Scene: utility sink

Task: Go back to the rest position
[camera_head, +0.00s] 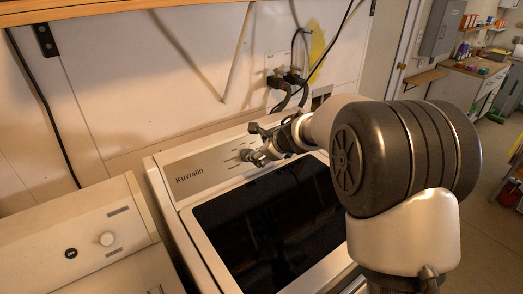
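My gripper (256,145) is at the middle of the picture, over the control panel of a white washer (178,215) labelled "Kuvralin". Its dark fingers point left, close to the panel's small controls. I cannot tell if it touches them. The fingers are small and overlap, so I cannot tell if they are open or shut. No held object shows. My arm reaches in from the right and hides the right part of the washer.
The washer's dark glass lid (265,225) lies closed below my gripper. Hoses and a wall outlet box (285,70) are behind. A workbench (470,70) stands far right, with open floor before it.

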